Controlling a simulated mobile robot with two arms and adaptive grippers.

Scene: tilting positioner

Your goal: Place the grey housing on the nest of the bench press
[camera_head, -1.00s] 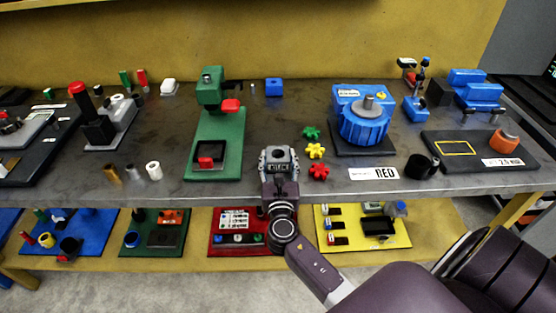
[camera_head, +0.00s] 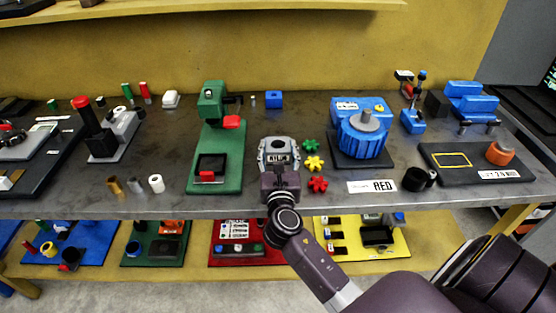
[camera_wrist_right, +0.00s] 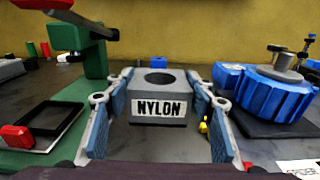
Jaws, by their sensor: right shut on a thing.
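The grey housing (camera_wrist_right: 158,82), a block with a round hole in its top and a NYLON label, sits between the blue-padded fingers of my right gripper (camera_wrist_right: 162,100). In the head view my right gripper (camera_head: 279,150) is shut on it over the front of the bench, right of the green bench press (camera_head: 232,160). The nest, a black square frame (camera_head: 211,157), lies on the front of the press base with a red block (camera_head: 207,176) at its front edge. The press head with its red part (camera_head: 231,122) stands behind the nest. My left gripper is not in view.
Green, yellow and red star-shaped knobs (camera_head: 314,163) lie close right of the gripper. A blue rotary unit (camera_head: 362,135) stands further right. A blue block (camera_head: 273,99) is behind. Small cylinders (camera_head: 156,183) stand left of the press. Bench between press and gripper looks clear.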

